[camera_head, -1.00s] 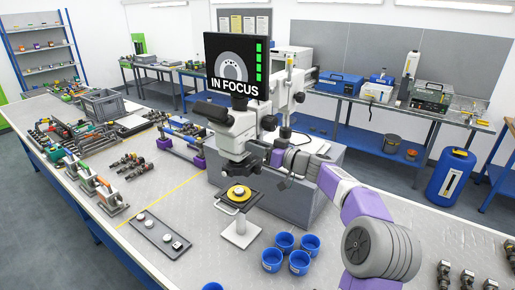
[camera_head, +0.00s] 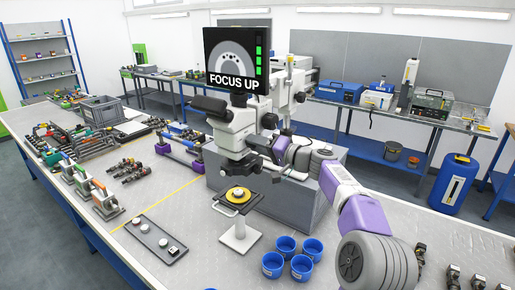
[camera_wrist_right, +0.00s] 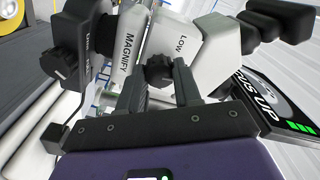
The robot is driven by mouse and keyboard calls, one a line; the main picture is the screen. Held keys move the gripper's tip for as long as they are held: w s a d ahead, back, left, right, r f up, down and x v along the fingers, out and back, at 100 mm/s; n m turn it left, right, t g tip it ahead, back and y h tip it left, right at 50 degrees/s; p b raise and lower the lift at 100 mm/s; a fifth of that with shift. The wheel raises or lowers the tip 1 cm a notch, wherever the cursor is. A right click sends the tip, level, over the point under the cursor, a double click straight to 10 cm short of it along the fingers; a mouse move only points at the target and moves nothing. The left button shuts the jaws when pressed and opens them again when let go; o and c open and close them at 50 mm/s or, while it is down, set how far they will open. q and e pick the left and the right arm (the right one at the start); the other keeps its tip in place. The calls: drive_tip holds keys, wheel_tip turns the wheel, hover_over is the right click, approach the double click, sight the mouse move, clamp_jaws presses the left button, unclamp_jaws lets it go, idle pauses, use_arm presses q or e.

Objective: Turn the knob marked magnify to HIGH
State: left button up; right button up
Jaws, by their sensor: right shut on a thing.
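The microscope (camera_head: 238,127) stands on the bench, with a screen (camera_head: 236,60) on top reading FOCUS UP. In the right wrist view a small dark knob (camera_wrist_right: 159,69) sits on its white body, near the words MAGNIFY and LOW. My right gripper (camera_wrist_right: 160,78) is shut on this knob, one finger on each side. In the head view my right gripper (camera_head: 262,145) is at the side of the microscope head, and the knob is hard to make out there. The knob's exact pointer position cannot be told. My left gripper is not in view.
A larger dark knob (camera_wrist_right: 63,63) is at the left in the right wrist view. A round yellow-rimmed stage (camera_head: 238,196) stands below the microscope head. Several blue cups (camera_head: 273,264) and a dark tray (camera_head: 158,240) with small pieces are on the bench nearby.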

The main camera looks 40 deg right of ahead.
drive_tip(key=m+p, duration=0.3)
drive_tip(key=m, duration=1.1)
drive_tip(key=shift+m, duration=0.3)
idle(0.4)
drive_tip(key=o, duration=1)
drive_tip(key=shift+o, duration=0.2)
drive_tip(key=shift+s, duration=0.1)
drive_tip(key=v, duration=0.7)
drive_tip(key=shift+s+b, duration=0.2)
drive_tip(key=shift+b, duration=0.2)
